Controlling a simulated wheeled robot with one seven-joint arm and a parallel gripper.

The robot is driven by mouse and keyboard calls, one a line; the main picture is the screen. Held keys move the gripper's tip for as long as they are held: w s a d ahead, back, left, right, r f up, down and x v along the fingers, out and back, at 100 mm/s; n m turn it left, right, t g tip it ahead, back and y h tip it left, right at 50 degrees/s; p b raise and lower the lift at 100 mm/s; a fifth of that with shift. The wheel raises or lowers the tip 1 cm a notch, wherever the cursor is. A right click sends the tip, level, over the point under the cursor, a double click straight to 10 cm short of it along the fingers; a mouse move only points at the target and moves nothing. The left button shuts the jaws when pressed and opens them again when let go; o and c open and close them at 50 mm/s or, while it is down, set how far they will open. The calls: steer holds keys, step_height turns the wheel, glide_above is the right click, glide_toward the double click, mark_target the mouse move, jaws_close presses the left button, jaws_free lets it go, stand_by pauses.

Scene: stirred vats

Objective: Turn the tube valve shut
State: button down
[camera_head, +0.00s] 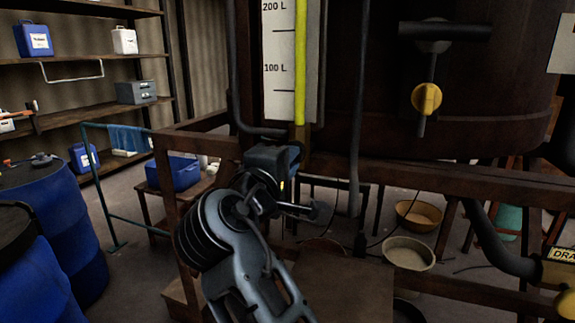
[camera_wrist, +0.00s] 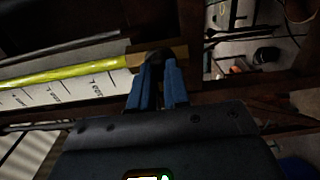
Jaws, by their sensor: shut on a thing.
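The sight tube (camera_head: 300,62) is a yellow-filled upright tube in front of a white scale marked 100 L and 200 L. At its lower end sits the tube valve (camera_head: 304,136), a small brass-coloured body, partly hidden by my gripper. In the wrist view the brass valve (camera_wrist: 134,62) lies just beyond the fingertips, with the yellow tube (camera_wrist: 60,75) running left from it. My gripper (camera_head: 284,156) is at the valve. In the wrist view its blue fingers (camera_wrist: 158,68) are close together on a dark small part at the valve, seemingly its handle. The handle's exact angle is hidden.
A brown vat (camera_head: 480,90) fills the upper right, with a yellow-hubbed valve (camera_head: 427,98) on it. A dark frame beam (camera_head: 430,173) runs below. A black hose (camera_head: 356,120) hangs right of the scale. Blue drums (camera_head: 50,220) stand left. Bowls (camera_head: 408,252) lie on the floor.

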steer(key=shift+f, duration=0.1)
stand_by(0.4)
steer(key=c, duration=1.1)
jaws_free()
steer(key=shift+s, duration=0.1)
steer(key=v, duration=0.7)
steer(key=shift+s+b, duration=0.3)
steer(key=shift+b, duration=0.1)
steer(key=shift+a, duration=0.1)
